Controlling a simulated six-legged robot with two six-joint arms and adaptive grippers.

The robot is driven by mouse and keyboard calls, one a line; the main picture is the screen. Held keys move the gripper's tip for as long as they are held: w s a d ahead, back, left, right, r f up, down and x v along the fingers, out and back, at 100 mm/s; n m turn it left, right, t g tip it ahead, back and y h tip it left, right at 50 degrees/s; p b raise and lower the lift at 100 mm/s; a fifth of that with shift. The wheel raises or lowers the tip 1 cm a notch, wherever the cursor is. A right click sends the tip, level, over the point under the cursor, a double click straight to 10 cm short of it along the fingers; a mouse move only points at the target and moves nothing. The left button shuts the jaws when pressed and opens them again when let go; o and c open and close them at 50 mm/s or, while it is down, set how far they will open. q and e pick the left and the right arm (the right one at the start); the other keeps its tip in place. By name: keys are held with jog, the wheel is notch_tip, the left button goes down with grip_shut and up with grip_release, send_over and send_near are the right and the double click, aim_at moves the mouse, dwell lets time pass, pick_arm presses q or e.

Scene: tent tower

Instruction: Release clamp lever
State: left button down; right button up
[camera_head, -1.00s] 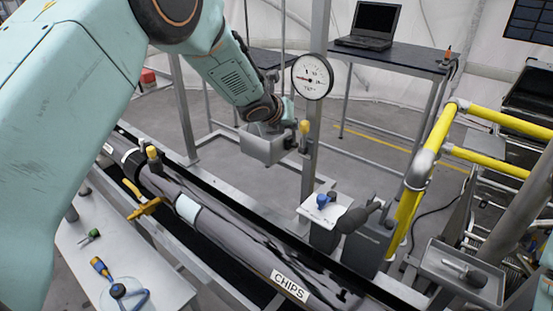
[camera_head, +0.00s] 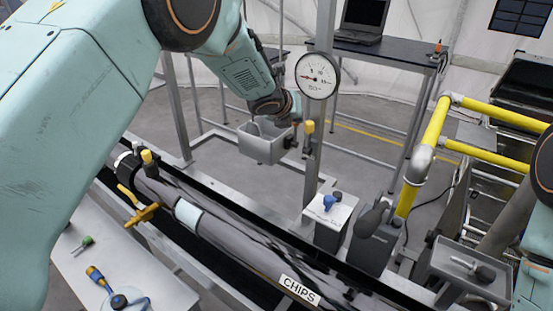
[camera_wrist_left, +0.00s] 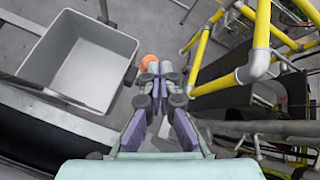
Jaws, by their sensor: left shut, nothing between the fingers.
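My left gripper (camera_head: 289,110) is at the gauge post, above the right side of a grey open box; its fingers are partly hidden in the head view. In the left wrist view its fingers (camera_wrist_left: 157,82) are shut and empty. A round orange knob (camera_wrist_left: 149,62) shows just beyond the fingertips; I cannot tell if they touch. In the head view a yellow-orange knob (camera_head: 309,127) stands at the post, right of the gripper. A yellow lever-like handle (camera_head: 143,214) sits on the dark pipe at left. I cannot tell which is the clamp lever. The right gripper is out of view.
The grey box (camera_head: 262,148) also shows in the left wrist view (camera_wrist_left: 82,62). A round gauge (camera_head: 317,75) is above the knob. The dark pipe (camera_head: 235,240) marked CHIPS crosses below. Yellow railings (camera_head: 428,140) stand at right. Open floor lies behind the post.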

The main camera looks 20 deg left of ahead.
pick_arm(q)
jog(key=shift+w+d, duration=0.15)
dwell(0.3)
jog(key=v, duration=1.2)
dwell(0.3)
jog(key=shift+f, duration=0.1)
